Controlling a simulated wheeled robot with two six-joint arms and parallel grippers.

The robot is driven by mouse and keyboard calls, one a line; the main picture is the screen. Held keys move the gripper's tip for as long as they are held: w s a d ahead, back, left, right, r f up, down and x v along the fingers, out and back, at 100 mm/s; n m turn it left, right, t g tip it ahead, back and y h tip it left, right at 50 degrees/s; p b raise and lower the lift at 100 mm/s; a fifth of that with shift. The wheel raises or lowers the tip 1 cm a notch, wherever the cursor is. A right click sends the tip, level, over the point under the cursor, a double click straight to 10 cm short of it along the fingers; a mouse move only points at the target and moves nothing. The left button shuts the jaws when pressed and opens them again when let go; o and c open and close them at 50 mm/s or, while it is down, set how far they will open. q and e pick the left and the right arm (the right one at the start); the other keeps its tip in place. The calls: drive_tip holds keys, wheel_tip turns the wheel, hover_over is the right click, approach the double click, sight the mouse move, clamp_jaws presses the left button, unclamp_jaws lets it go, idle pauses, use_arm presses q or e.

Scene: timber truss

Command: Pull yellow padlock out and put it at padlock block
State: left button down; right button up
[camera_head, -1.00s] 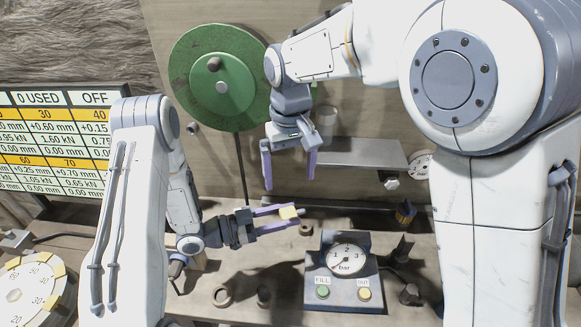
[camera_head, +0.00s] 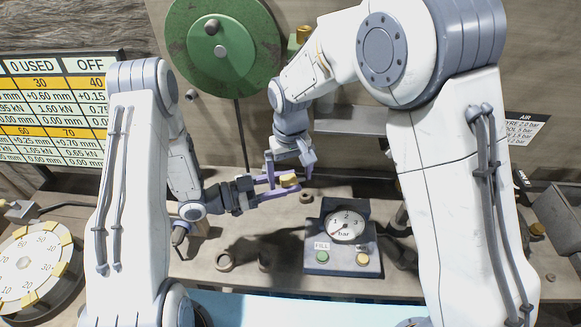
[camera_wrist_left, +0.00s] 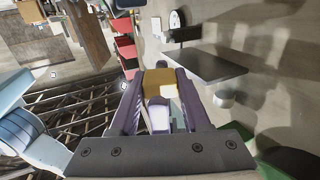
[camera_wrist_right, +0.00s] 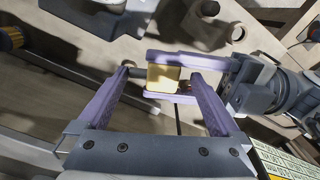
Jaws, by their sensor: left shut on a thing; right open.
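The yellow padlock (camera_head: 289,181) is a small yellow block held between the purple fingers of my left gripper (camera_head: 284,183), above the bench. It also shows in the left wrist view (camera_wrist_left: 160,82) and the right wrist view (camera_wrist_right: 163,77). My right gripper (camera_head: 289,164) is open just above and around the left gripper's tips. In the right wrist view the padlock lies between the right gripper's spread fingers (camera_wrist_right: 160,85), and I see no contact with them. I cannot make out which thing is the padlock block.
A gauge box (camera_head: 342,240) with green and yellow buttons stands on the bench. A green wheel (camera_head: 222,50) and a grey shelf (camera_head: 350,121) are on the wall. A numbered dial (camera_head: 30,262) sits at left. Dark rings (camera_head: 223,261) lie on the bench.

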drive_tip(key=c, duration=1.1)
drive_tip(key=shift+s+a, duration=0.1)
drive_tip(key=shift+a, duration=0.05)
drive_tip(key=shift+c, duration=1)
use_arm(q)
drive_tip(key=shift+c, duration=1.4)
unclamp_jaws()
